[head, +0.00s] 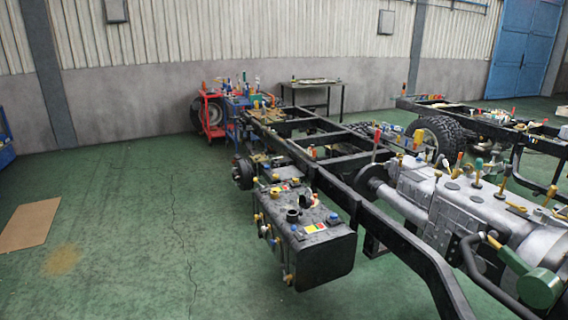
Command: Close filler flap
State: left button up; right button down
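A black tank (325,258) hangs on the near left side of a chassis frame (352,200), in the middle of the head view. On its top is a dark round filler neck (293,215). Beside it a dark raised piece (306,201) stands up from the tank top; it looks like the filler flap standing open, but it is too small to be sure. Neither of my grippers shows in the head view, and nothing touches the tank top.
Blue caps and coloured labels (313,228) sit around the filler. A silver engine and gearbox (440,195) fills the right. A red tool cart (211,115) and dark table (318,83) stand behind. A cardboard sheet (28,226) lies left; the green floor between is clear.

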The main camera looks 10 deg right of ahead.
aim_at(469, 168)
jog(key=i+z, duration=0.45)
jog(key=i+j+z, duration=0.1)
jog(key=i+z, duration=0.35)
jog(key=i+j+z, duration=0.25)
jog(key=z, duration=0.2)
jog(key=i+j+z, duration=0.45)
jog(key=k+l, duration=0.05)
jog(key=k, duration=0.05)
